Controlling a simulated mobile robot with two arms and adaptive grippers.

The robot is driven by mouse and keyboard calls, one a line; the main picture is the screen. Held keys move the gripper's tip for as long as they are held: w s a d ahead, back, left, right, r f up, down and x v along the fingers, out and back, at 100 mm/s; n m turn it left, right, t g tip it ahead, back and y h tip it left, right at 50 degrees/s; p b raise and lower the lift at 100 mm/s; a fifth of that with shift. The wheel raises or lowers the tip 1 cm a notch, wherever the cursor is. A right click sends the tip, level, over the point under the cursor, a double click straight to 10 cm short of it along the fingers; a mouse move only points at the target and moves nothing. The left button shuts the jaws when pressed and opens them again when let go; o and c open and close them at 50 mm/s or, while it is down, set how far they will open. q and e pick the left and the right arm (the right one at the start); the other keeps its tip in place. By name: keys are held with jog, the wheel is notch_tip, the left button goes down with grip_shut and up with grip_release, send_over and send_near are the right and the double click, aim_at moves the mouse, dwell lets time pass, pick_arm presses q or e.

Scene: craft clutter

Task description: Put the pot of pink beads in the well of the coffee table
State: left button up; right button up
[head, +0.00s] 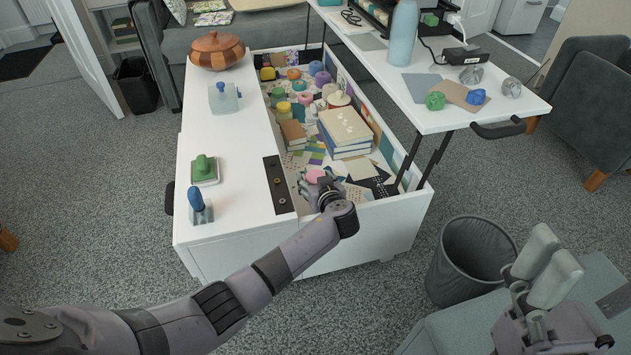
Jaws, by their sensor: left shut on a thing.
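The pot of pink beads (315,176) shows as a pink top at the tips of my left gripper (321,184). The gripper is shut on it. Its lower part is hidden, and I cannot tell whether it touches the well floor. Pot and gripper are over the near end of the open well (367,191) of the white coffee table (236,165). My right gripper (553,243) is at the lower right, away from the table, with its two pale fingers apart and nothing between them.
The well holds stacked books (345,126) and several coloured pots and yarn balls. The raised tabletop (440,118) overhangs its right side. A dark organiser strip (279,184) lies on the left top, beside the well. A grey bin (470,258) stands on the floor near my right gripper.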

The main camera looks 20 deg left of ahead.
pick_arm(q)
jog(key=shift+r, duration=0.1)
jog(key=shift+f+b, duration=0.65)
jog(key=shift+b, duration=0.15)
jog(key=o, duration=1.2)
jog(key=shift+r, duration=0.15)
